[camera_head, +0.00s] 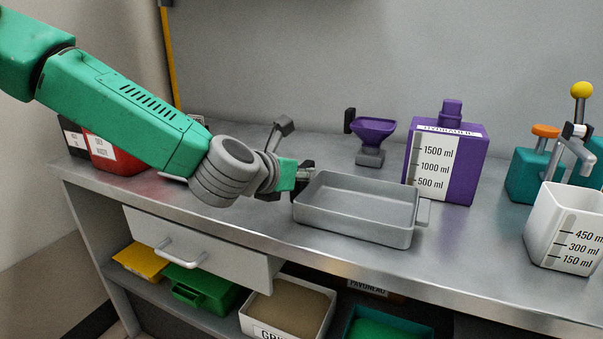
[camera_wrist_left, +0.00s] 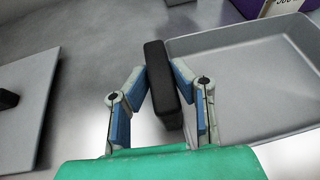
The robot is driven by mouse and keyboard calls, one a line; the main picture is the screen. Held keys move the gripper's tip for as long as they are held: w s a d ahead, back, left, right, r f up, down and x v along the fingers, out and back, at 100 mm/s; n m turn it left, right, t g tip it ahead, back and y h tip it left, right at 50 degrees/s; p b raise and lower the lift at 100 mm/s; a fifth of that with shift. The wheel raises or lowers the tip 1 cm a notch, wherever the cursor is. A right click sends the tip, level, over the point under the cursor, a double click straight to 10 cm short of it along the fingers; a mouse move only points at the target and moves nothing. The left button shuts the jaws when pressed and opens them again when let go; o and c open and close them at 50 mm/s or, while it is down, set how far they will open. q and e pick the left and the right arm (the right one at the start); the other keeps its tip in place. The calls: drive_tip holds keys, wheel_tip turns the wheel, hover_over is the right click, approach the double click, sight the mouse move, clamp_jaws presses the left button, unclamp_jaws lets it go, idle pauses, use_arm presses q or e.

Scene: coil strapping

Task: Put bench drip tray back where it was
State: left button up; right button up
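The bench drip tray (camera_head: 355,232) is a shallow grey rectangular tray, empty, at the middle of the steel bench. A grey tab sticks out on its right side. My left gripper (camera_head: 303,175) is at its left end. In the left wrist view, the fingers (camera_wrist_left: 163,85) close from both sides on an upright black grip block (camera_wrist_left: 168,90) beside the tray's wall (camera_wrist_left: 205,42). The join between block and tray is partly hidden by a finger. The tray looks level and on or very close to the bench. My right gripper is out of view.
A purple funnel (camera_head: 374,130) and purple jug (camera_head: 465,160) stand behind the tray. A white measuring beaker (camera_head: 567,235) stands at right, teal containers (camera_head: 525,175) behind it. A red container (camera_head: 107,155) is at left. A flat grey plate (camera_wrist_left: 40,85) lies left of the gripper.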

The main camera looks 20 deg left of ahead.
use_arm(q)
drive_tip(key=o, duration=0.4)
drive_tip(key=shift+a, duration=0.15)
drive_tip(key=shift+a+f, duration=0.1)
drive_tip(key=shift+a, duration=0.2)
drive_tip(key=shift+s+d+r, duration=0.15)
drive_tip(key=shift+s+r, duration=0.05)
drive_tip(key=shift+r, duration=0.15)
drive_tip(key=p+v, duration=0.1)
drive_tip(key=v, duration=1)
drive_tip(key=shift+s, duration=0.25)
